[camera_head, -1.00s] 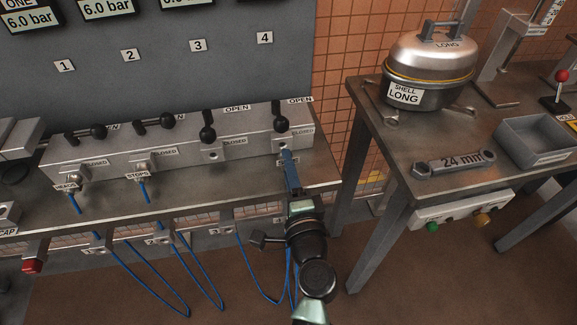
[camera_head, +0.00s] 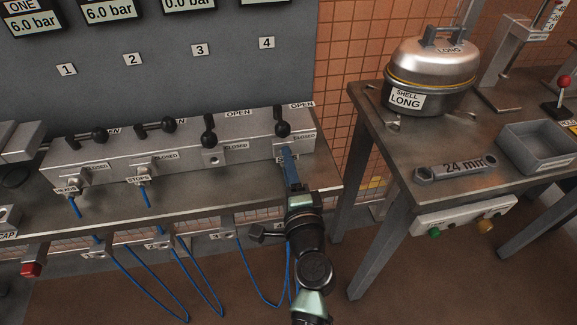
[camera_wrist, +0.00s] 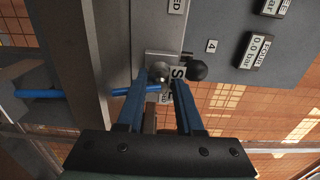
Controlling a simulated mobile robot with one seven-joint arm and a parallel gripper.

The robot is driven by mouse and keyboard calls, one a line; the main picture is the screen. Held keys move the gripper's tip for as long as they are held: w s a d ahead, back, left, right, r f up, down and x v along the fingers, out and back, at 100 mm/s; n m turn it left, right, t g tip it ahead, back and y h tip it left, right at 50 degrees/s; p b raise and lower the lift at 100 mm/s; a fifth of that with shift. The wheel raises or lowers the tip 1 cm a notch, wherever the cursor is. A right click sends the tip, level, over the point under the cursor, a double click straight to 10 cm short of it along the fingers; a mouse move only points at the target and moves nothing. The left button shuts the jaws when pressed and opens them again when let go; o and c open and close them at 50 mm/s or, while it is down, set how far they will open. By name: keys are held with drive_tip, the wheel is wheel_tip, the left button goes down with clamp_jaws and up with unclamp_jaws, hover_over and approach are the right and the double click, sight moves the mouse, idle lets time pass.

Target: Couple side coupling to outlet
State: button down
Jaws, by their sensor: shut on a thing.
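My gripper (camera_head: 288,154) is at the front face of the grey valve block (camera_head: 228,143), below the number 4 valve handle (camera_head: 282,128). In the wrist view, its blue fingers (camera_wrist: 159,98) are shut on the small metal side coupling (camera_wrist: 160,71). A label beginning with S shows beside the coupling, partly covered by a finger. A blue hose (camera_wrist: 112,92) runs from the coupling to the left. The coupling is in line with the block at outlet 4. The fingers hide the outlet, so I cannot tell whether the coupling is seated.
Couplings labelled HEADS (camera_head: 72,183) and STOPS (camera_head: 142,172) sit on outlets 1 and 2. Outlet 3 (camera_head: 213,160) is bare. Blue hoses (camera_head: 262,290) hang below the bench. A table at right bears a metal shell (camera_head: 432,75), a 24 mm wrench (camera_head: 455,168) and a grey bin (camera_head: 540,148).

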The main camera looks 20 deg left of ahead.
drive_tip(key=shift+w+a, duration=0.15)
drive_tip(key=shift+w, duration=0.05)
drive_tip(key=shift+c, duration=2.3)
unclamp_jaws()
drive_tip(key=v, duration=1.3)
drive_tip(key=shift+b, duration=0.45)
